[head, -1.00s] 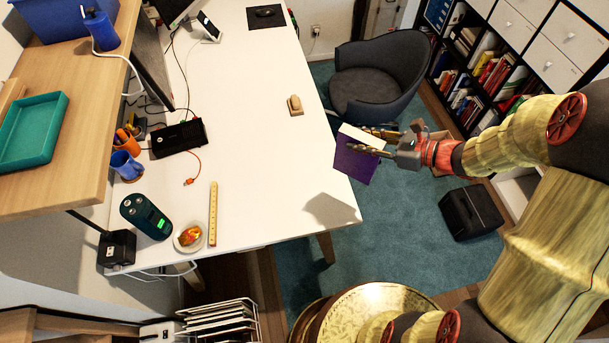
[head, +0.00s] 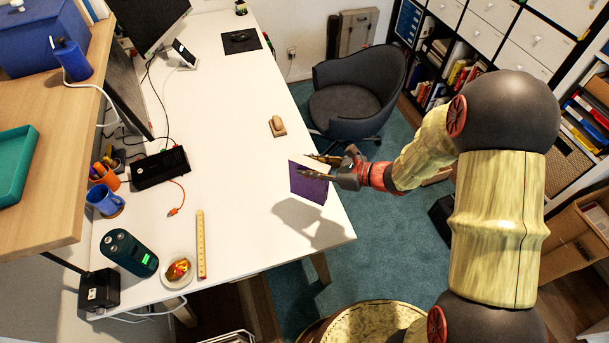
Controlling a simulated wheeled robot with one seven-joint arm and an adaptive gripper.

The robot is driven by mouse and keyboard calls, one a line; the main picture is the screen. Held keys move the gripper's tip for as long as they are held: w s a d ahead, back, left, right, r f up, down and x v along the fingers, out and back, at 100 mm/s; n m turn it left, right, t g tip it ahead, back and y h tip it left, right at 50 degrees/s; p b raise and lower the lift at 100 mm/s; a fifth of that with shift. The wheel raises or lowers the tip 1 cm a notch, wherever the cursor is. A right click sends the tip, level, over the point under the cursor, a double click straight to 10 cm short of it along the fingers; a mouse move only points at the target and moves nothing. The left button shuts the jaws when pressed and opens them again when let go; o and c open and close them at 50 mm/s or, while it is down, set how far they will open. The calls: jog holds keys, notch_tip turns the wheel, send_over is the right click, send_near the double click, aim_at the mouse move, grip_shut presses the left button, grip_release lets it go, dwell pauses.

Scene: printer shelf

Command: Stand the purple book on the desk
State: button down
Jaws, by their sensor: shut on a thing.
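The purple book (head: 308,186) is in my gripper (head: 318,167), over the right part of the white desk (head: 235,140) in the head view. Its purple cover faces the camera and its pale page edge shows along the top. The book looks roughly upright. A shadow lies on the desk just below and left of it. I cannot tell whether its lower edge touches the desk. My gripper is shut on the book from the right, with its fingers near the upper edge.
A wooden stamp-like object (head: 277,126) stands behind the book. A folding ruler (head: 200,245), a small bowl (head: 178,270), a dark device (head: 129,252) and a black box (head: 160,168) are to the left. A grey chair (head: 358,90) stands beyond the desk's right edge. Desk around the book is clear.

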jog(key=shift+w+a+f+b, duration=0.2)
jog(key=shift+w+a+f, duration=0.1)
jog(key=shift+w+f, duration=0.4)
jog(key=shift+w+a+f+b, duration=0.25)
jog(key=shift+w+f, duration=0.2)
jog(key=shift+f, duration=0.35)
jog(key=shift+w+a+f+b, duration=0.1)
jog(key=shift+f+b, duration=0.35)
jog(key=shift+f, duration=1.1)
jog(key=shift+f, duration=0.15)
jog(key=c, duration=1.5)
grip_release()
